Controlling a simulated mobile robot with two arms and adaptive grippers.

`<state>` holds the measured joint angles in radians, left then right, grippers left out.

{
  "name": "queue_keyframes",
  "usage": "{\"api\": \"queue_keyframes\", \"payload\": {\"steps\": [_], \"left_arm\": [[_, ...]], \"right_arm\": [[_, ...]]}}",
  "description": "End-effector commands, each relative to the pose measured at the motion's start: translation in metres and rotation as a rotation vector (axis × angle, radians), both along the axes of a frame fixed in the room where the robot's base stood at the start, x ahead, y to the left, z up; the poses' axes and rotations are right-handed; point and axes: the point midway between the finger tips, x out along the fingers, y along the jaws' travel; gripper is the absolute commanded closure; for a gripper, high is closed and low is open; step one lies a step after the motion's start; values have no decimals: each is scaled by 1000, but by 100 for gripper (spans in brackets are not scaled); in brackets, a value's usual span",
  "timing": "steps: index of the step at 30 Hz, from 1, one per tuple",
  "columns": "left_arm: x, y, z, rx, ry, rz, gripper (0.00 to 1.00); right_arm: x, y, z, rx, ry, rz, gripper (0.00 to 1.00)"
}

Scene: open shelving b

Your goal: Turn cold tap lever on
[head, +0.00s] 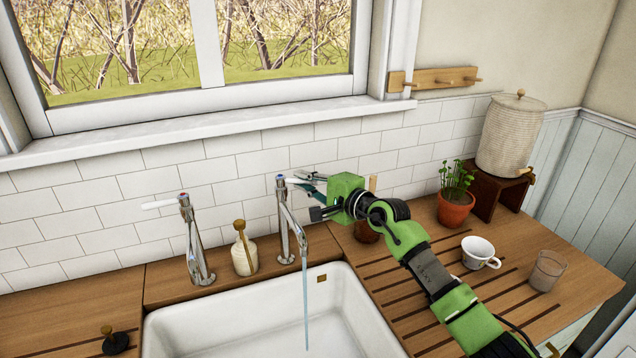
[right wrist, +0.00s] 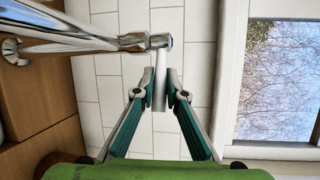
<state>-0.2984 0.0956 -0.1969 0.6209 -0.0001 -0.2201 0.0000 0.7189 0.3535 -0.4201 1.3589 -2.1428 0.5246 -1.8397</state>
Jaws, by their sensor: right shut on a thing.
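The cold tap (head: 291,220), chrome with a blue mark on top, stands behind the sink's right side. Water (head: 306,300) runs from its spout into the sink. Its white lever (head: 296,181) points right; it also shows in the right wrist view (right wrist: 160,62). My right gripper (head: 309,190) reaches it from the right; in the wrist view its two fingers (right wrist: 160,88) are shut on the lever, one on each side. The other tap (head: 195,245) has a red mark and a white lever pointing left. My left gripper is out of view.
The white sink (head: 260,290) sits below the taps. A soap bottle (head: 244,255) stands between them. A potted plant (head: 455,208), a cup (head: 480,252), a glass (head: 546,271) and a large crock (head: 510,133) are on the right counter.

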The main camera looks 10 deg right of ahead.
Motion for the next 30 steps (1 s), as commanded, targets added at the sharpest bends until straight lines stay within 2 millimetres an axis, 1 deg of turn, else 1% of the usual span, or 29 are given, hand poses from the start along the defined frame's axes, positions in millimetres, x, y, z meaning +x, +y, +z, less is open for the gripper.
{"api": "queue_keyframes", "payload": {"steps": [8,9,10,17,20,23,26,30], "left_arm": [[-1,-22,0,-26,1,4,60],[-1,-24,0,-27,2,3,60],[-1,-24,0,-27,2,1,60],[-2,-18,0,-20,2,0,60],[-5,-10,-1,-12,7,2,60],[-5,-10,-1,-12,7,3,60],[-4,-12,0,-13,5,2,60],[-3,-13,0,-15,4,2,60]], "right_arm": [[-1,2,-2,-1,3,3,100],[-1,2,-2,-1,3,3,78],[-1,2,-2,-1,3,3,70],[-1,1,0,0,1,3,70],[-1,1,0,-1,0,2,70],[-4,-1,0,0,-1,2,70],[-12,-7,2,-2,-1,1,70],[-32,-18,4,-5,1,2,70]]}}
